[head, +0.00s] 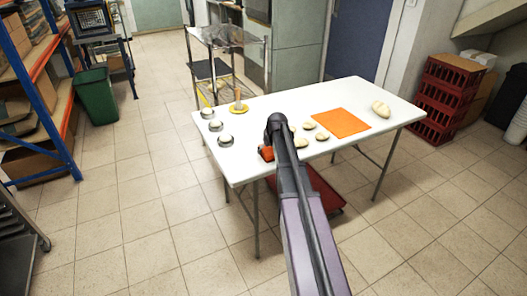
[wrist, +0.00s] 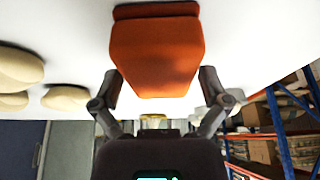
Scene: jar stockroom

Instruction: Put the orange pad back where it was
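In the head view an orange-red piece (head: 266,153) shows at the table's near edge, partly hidden by my arm. My gripper (wrist: 158,85) has its fingers wide apart, one on each side of the thick pad; I cannot tell whether they touch it. A flat orange square (head: 341,122) lies bare on the tabletop to the right.
The white table (head: 270,105) holds several pale rounded stones (head: 300,142), a larger one (head: 381,109) at right, and small round white-topped items (head: 226,140) at left. A red tray (head: 325,193) is below the table.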

